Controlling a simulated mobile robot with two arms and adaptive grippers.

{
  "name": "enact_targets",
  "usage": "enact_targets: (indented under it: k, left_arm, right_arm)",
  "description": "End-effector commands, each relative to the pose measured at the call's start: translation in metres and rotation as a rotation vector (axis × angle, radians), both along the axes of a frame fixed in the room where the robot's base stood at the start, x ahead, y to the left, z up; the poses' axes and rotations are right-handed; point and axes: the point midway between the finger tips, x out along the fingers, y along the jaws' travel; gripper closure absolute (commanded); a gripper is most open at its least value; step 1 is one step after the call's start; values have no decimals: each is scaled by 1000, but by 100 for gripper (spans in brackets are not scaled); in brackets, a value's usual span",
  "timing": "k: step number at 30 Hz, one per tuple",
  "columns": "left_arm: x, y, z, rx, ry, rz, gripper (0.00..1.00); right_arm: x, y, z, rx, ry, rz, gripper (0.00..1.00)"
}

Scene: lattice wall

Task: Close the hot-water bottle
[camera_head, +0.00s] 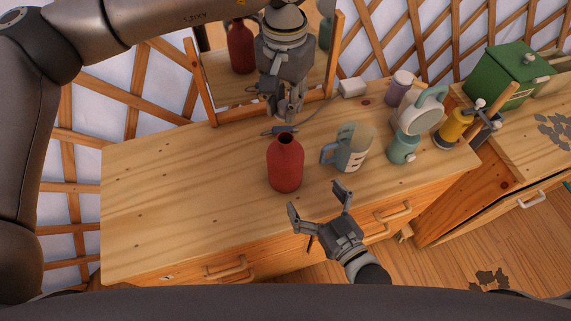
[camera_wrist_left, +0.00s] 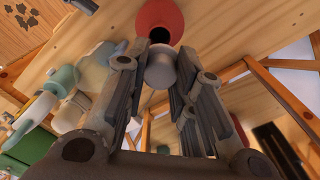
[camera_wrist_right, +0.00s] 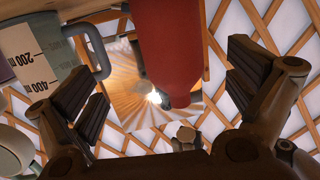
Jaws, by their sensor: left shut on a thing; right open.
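The red hot-water bottle (camera_head: 286,167) stands upright on the wooden dresser top, its dark mouth open at the top. My left gripper (camera_head: 284,114) is behind and above the mouth, shut on a small light-grey stopper (camera_wrist_left: 160,68). In the left wrist view the stopper is between the fingertips, close to the mouth of the bottle (camera_wrist_left: 162,14); whether they touch is unclear. My right gripper (camera_head: 321,204) is open and empty in front of the bottle, near the dresser's front edge. In the right wrist view the bottle (camera_wrist_right: 168,45) shows between its spread fingers, apart from them.
A measuring jug (camera_head: 351,150) stands close right of the bottle. Farther right are a teal kitchen scale (camera_head: 403,150), a lilac jar (camera_head: 399,87) and a yellow grinder (camera_head: 453,128). A mirror (camera_head: 215,75) stands behind. The dresser top (camera_head: 180,190) is clear on the left.

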Motion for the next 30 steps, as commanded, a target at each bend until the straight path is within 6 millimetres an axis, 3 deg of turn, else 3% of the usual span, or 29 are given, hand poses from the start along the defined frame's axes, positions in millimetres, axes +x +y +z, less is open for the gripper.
enact_targets:
  k: [7, 20, 26, 30]
  left_arm:
    - [0, 0, 1, 0, 0, -2, 86]
    - [0, -1, 1, 0, 0, -2, 86]
    - [0, -1, 1, 0, -1, -2, 86]
    - [0, 0, 1, 0, 0, -2, 86]
  right_arm:
    - [-8, 6, 10, 56, -99, 24, 0]
    - [-9, 7, 12, 65, -115, 27, 0]
    - [3, 14, 13, 67, -117, 26, 0]
    - [23, 25, 14, 67, -118, 26, 0]
